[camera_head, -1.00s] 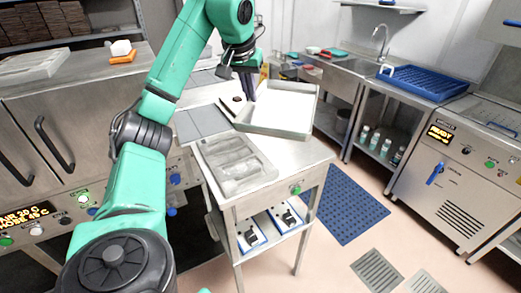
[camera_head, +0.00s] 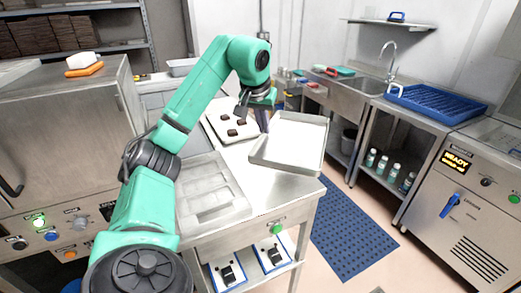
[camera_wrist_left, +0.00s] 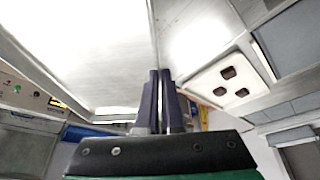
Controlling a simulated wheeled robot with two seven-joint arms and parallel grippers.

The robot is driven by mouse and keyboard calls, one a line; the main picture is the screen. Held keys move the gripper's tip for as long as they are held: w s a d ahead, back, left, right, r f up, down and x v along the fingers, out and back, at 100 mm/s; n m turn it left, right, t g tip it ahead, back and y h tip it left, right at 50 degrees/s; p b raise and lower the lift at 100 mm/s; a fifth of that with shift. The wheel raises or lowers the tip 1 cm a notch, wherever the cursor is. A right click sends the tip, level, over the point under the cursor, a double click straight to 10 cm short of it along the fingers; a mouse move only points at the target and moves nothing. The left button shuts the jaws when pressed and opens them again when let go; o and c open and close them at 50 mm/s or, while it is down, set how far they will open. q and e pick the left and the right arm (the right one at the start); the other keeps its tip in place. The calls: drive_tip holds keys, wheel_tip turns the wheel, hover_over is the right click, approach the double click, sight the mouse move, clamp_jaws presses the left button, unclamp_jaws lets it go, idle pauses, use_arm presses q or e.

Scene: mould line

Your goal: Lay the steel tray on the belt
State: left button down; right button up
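The steel tray (camera_head: 296,142) is a shallow, empty, pale rectangle with a raised rim, and it appears above the steel table's right end. My left gripper (camera_head: 262,121) is at the tray's left rim. In the left wrist view its dark fingers (camera_wrist_left: 160,78) are close together on the tray's edge, and the tray's broad bright face (camera_wrist_left: 75,50) fills the upper left. The left gripper is shut on the tray, which looks slightly tilted in the head view. I cannot make out the belt for certain. My right gripper is not in view.
A white plate with dark pieces (camera_head: 222,127) lies just left of the tray. A sink (camera_head: 365,80) and a blue rack (camera_head: 435,102) stand at right. A blue floor mat (camera_head: 345,230) lies clear.

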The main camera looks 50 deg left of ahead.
use_arm(q)
drive_tip(key=b, duration=0.2)
hover_over(264, 170)
drive_tip(key=f, duration=0.6)
drive_tip(key=shift+s+f, duration=0.2)
drive_tip(key=shift+s, duration=0.05)
drive_tip(key=f, duration=0.3)
drive_tip(key=f+b, duration=0.1)
drive_tip(key=f, duration=0.1)
drive_tip(key=shift+w+f, duration=0.2)
drive_tip(key=shift+w, duration=0.05)
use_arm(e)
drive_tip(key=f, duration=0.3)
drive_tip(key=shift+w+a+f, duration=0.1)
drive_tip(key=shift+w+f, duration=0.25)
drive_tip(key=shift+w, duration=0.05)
use_arm(q)
drive_tip(key=shift+f, duration=0.15)
drive_tip(key=c, duration=1.1)
unclamp_jaws()
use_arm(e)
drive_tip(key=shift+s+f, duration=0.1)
use_arm(q)
drive_tip(key=shift+r, duration=0.2)
